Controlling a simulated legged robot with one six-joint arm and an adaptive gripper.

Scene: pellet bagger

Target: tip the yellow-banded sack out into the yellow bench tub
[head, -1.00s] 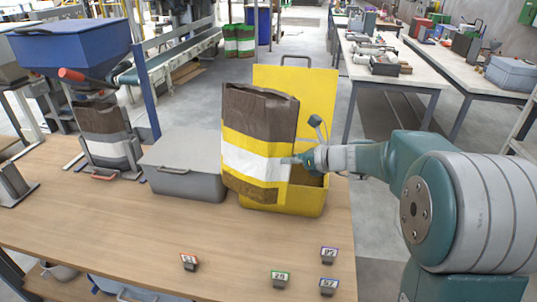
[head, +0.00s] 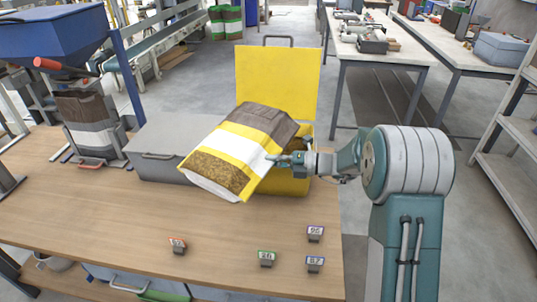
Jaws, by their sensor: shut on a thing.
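The yellow-banded sack (head: 238,143) is brown with a white label between yellow bands. It lies steeply tilted in the air, its dark brown end up at the back right over the yellow tub and its pale base down at the front left. The yellow bench tub (head: 288,186) stands on the bench behind and below it, its yellow lid (head: 277,82) upright at the back. The sack hides most of the tub's opening. My gripper (head: 284,160) is shut on the sack's right edge, beside the white band. I see no pellets falling.
A grey lidded box (head: 165,165) stands left of the tub, close to the sack. Another sack (head: 92,125) stands under the blue hopper (head: 55,35). The bench front is mostly clear.

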